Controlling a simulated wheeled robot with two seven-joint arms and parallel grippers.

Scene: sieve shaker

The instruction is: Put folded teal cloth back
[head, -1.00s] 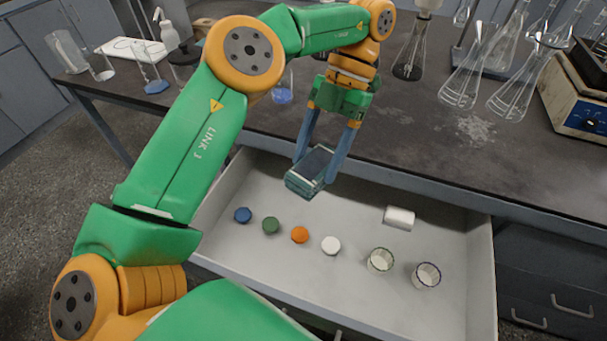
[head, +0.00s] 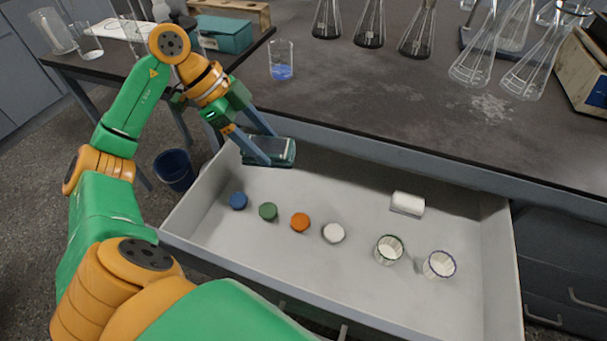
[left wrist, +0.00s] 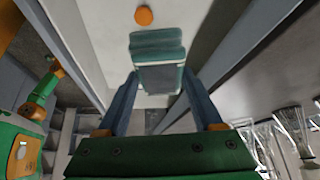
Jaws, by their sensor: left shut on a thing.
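The folded teal cloth (head: 282,151) is at the back left of the open drawer (head: 345,285). My left gripper (head: 268,150) is shut on it, with one finger on each side. In the left wrist view the cloth (left wrist: 158,52) shows between and beyond the fingertips of my left gripper (left wrist: 160,85), with a grey patch on its near face. I cannot tell whether the cloth touches the drawer floor. My right gripper is not in view.
The drawer holds a row of blue, green, orange (head: 300,222) and white caps, two small cups (head: 389,249) and a white roll (head: 407,203). A beaker of blue liquid (head: 281,62) and several flasks (head: 369,22) stand on the bench above.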

